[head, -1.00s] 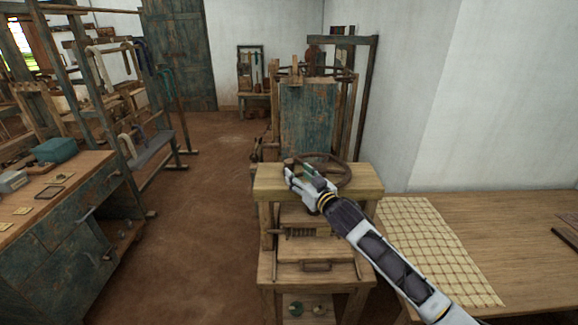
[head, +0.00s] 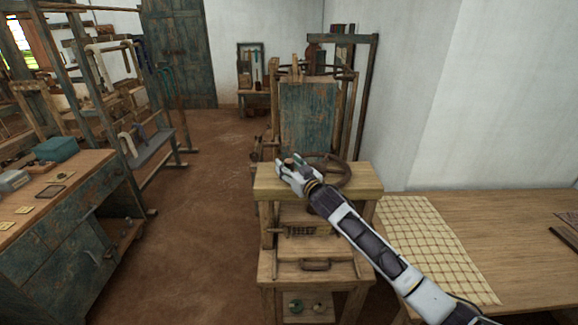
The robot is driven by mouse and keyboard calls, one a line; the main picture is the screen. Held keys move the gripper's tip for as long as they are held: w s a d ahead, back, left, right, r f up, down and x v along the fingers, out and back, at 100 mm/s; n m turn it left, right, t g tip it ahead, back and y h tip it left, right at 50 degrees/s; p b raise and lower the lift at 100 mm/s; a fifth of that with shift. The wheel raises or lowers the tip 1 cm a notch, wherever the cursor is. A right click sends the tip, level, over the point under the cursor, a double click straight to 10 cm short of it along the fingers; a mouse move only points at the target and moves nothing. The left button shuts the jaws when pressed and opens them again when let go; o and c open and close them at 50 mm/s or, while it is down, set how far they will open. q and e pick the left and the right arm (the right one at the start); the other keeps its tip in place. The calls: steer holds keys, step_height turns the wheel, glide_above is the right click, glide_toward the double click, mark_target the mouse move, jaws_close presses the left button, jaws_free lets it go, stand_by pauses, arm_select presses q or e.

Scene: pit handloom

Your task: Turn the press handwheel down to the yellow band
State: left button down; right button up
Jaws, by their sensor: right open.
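The press (head: 350,186) is a wooden frame with a thick top beam, standing in the middle of the head view. Its dark handwheel (head: 341,172) lies flat above the beam, partly hidden behind my right gripper and arm. My right gripper (head: 286,165) is open at the left side of the wheel, with its fingers around or beside a small brown knob (head: 290,161); I cannot tell if they touch it. The yellow band cannot be made out. My left gripper is not in view.
A wooden table (head: 510,225) with a checked cloth (head: 432,240) stands at the right. A workbench (head: 75,192) with a teal box (head: 56,149) is at the left. A tall blue-green panelled frame (head: 307,115) stands behind the press. The brown floor (head: 190,235) between bench and press is clear.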

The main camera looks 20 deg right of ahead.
stand_by(0.3)
jaws_close()
steer(key=shift+w+a+r+m+t+h+b, duration=0.15)
steer(key=shift+w+m+t+h+b, duration=0.15)
steer(key=shift+w+m+h+b, duration=0.95)
